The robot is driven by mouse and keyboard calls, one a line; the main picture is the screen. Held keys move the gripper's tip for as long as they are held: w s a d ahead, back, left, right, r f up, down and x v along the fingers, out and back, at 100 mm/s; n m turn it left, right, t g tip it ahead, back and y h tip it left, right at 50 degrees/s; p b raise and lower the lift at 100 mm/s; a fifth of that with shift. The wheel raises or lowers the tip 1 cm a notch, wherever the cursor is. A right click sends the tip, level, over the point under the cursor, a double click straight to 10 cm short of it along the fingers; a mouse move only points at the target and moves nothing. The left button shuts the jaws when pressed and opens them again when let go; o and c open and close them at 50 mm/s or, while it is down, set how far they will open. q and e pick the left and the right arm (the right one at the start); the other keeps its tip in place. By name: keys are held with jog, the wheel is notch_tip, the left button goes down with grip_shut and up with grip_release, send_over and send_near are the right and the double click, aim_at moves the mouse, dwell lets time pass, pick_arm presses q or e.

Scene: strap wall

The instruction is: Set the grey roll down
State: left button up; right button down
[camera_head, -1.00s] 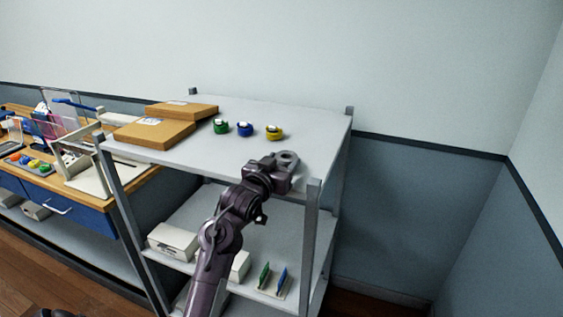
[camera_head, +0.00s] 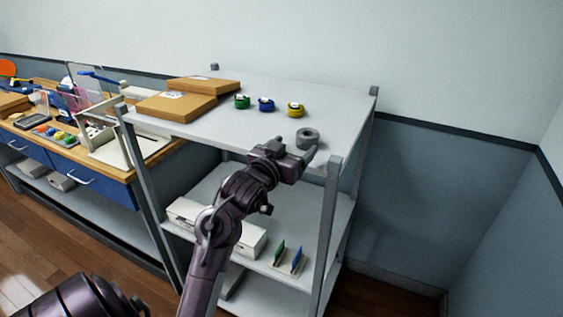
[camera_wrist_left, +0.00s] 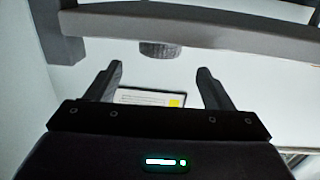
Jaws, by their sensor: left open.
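The grey roll (camera_head: 307,137) sits on the top shelf (camera_head: 220,142) of the grey rack, near its front right corner. My left gripper (camera_head: 297,150) is open at the shelf's front edge, just in front of the roll. The left wrist view shows the open fingers (camera_wrist_left: 159,70) with nothing between them; the roll (camera_wrist_left: 160,50) lies beyond the fingertips, apart from them and partly hidden by a grey bar (camera_wrist_left: 190,25). My right gripper is not in view.
Green (camera_head: 242,101), blue (camera_head: 266,104) and yellow (camera_head: 295,109) rolls stand in a row farther back. Two cardboard boxes (camera_head: 178,106) lie at the shelf's left. A rack post (camera_head: 328,215) rises right of my arm. The top's right side is clear.

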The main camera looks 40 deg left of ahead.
pick_arm(q)
jog(key=s+d, duration=0.1)
jog(key=s, duration=0.5)
jog(key=shift+r+b, duration=0.2)
jog(key=shift+b, duration=0.25)
